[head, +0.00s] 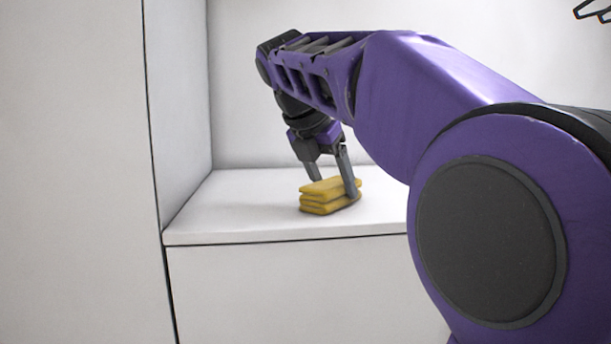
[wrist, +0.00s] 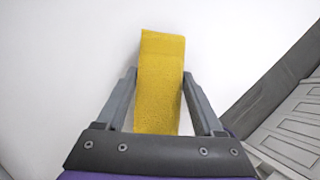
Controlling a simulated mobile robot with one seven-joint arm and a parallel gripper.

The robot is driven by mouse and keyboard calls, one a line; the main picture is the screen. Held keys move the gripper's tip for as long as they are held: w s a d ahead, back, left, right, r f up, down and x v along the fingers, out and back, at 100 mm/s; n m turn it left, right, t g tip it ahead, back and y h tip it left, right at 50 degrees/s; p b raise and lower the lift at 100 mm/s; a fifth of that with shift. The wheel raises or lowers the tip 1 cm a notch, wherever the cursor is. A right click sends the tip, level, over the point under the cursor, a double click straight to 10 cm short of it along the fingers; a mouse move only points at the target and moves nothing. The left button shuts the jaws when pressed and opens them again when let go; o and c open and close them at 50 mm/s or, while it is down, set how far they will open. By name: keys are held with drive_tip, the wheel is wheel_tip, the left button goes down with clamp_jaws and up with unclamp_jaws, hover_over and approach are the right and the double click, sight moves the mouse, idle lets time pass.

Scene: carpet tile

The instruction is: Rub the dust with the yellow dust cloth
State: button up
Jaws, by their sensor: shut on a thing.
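The yellow dust cloth (head: 329,195) is folded into a thick stack and sits low at the white shelf surface. In the wrist view the cloth (wrist: 160,85) stretches forward between the two fingers. My gripper (head: 333,187) points down from above and is shut on the cloth, one finger on each side. My gripper also shows in the wrist view (wrist: 160,95). I cannot tell whether the cloth presses on the shelf or hangs just above it. No dust can be made out in either view.
The white shelf (head: 230,209) has a front edge near the cloth and a side wall (head: 180,100) at the left. A tall white panel (head: 75,170) stands further left. The shelf left of the cloth is clear. My arm hides the right part.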

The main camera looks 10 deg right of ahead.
drive_tip(key=shift+w+f, duration=0.1)
drive_tip(key=shift+w, duration=4.2)
drive_tip(key=shift+r, duration=1.5)
